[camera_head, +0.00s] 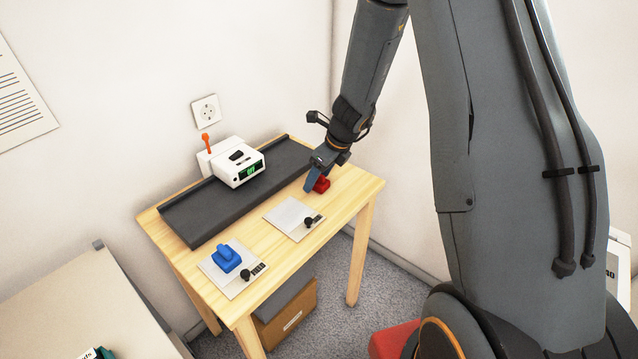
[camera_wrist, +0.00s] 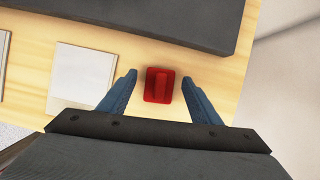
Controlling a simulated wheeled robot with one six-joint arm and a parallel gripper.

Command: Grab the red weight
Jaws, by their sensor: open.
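The red weight (camera_head: 322,185) stands on the wooden table near its right end, partly hidden by my gripper (camera_head: 311,187) in the head view. In the wrist view the red weight (camera_wrist: 159,85) shows from above as a small block with a raised grip bar. My gripper (camera_wrist: 160,84) is open above it, with one blue finger on each side. The fingers look apart from the weight.
The wooden table (camera_head: 358,187) also bears a dark raised shelf (camera_head: 205,210) with a white device (camera_head: 235,160). A blue weight (camera_head: 226,258) sits on a white plate at the front left. An empty white plate (camera_head: 290,215) lies left of the red weight.

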